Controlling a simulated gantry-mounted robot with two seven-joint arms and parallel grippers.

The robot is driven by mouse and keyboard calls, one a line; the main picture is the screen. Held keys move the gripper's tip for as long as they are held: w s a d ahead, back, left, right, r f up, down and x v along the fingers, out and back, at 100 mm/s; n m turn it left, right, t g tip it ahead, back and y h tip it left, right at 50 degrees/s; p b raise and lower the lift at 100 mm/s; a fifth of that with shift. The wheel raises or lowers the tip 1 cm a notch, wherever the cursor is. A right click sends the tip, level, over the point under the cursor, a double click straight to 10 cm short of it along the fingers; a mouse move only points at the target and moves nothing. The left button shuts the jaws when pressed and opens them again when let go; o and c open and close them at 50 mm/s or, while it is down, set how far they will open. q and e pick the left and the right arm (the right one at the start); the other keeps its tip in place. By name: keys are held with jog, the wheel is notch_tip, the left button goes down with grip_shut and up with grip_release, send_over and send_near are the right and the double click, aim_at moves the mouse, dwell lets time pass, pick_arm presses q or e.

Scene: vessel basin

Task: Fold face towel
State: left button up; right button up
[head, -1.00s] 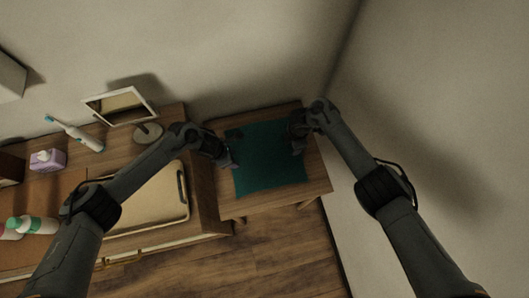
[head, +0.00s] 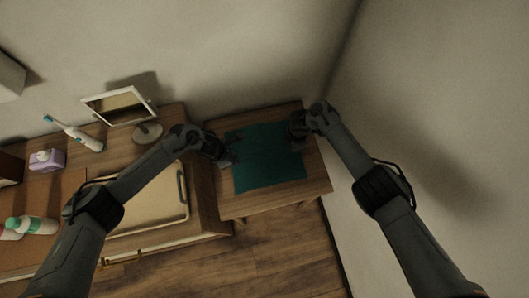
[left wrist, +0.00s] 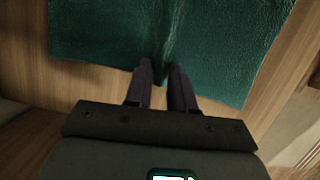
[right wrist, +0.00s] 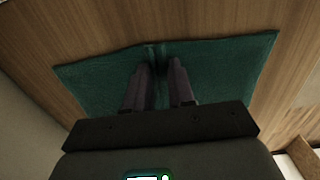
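The face towel (head: 268,168) is a dark teal square lying mostly flat on the small wooden table. My left gripper (head: 230,156) is at the towel's left edge. In the left wrist view, its fingers (left wrist: 162,72) are close together with a raised ridge of towel between them. My right gripper (head: 297,136) is at the towel's upper right edge. In the right wrist view, its fingers (right wrist: 161,68) are close together around a similar towel ridge. The fingertips are partly hidden by cloth and shadow.
The small wooden table (head: 316,176) has bare margins around the towel. A cabinet to the left holds a tray (head: 150,212), a mirror (head: 121,105), an electric toothbrush (head: 76,134), a lilac box (head: 47,160) and a bottle (head: 38,225). Walls stand behind and to the right.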

pick_arm(q)
jog(key=shift+f, duration=0.1)
grip_shut()
pick_arm(e)
grip_shut()
pick_arm(q)
jog(key=shift+a, duration=0.1)
pick_arm(e)
jog(key=shift+r, duration=0.1)
